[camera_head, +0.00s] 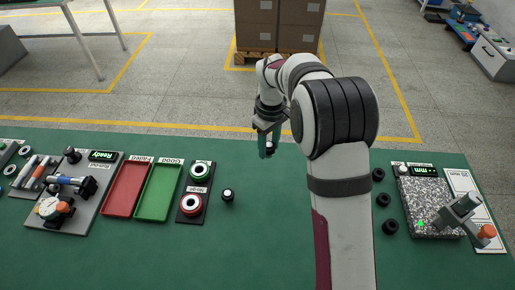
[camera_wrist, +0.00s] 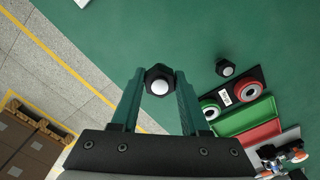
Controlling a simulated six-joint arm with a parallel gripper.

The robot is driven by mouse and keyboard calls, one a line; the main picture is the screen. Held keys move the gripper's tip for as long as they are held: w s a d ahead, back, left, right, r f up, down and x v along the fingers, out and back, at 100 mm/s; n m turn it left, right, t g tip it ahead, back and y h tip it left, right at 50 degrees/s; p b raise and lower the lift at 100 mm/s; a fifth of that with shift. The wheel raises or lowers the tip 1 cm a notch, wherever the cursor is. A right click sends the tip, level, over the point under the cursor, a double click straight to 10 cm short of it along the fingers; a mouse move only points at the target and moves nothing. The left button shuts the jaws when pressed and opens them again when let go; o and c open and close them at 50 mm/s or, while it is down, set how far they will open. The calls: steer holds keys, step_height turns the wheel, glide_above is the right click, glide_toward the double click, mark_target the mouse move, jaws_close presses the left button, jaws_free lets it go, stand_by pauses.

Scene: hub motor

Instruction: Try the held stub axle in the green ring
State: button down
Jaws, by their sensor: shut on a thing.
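My gripper (camera_head: 268,142) is above the far part of the green table. It is shut on a black stub axle with a pale round end, seen between the fingers in the wrist view (camera_wrist: 158,82). The green ring (camera_head: 200,169) sits at the far end of a dark plate; it also shows in the wrist view (camera_wrist: 210,108). A red ring (camera_head: 190,204) sits at the near end of the same plate. The held axle is well to the right of the green ring and apart from it. Its lower end is hard to make out in the head view.
A second stub axle (camera_head: 228,195) stands on the table right of the rings. A green tray (camera_head: 158,192) and a red tray (camera_head: 126,188) lie to their left. Several black parts (camera_head: 390,227) and a granite gauge stand (camera_head: 430,200) are at right. The middle table is clear.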

steer(key=w+a+f, duration=0.1)
steer(key=a, duration=0.9)
glide_above(197, 163)
steer(key=s+d, duration=0.1)
steer(key=s, duration=0.1)
steer(key=shift+f, duration=2.95)
steer(key=shift+f, duration=1.05)
jaws_free()
steer(key=shift+d, duration=0.1)
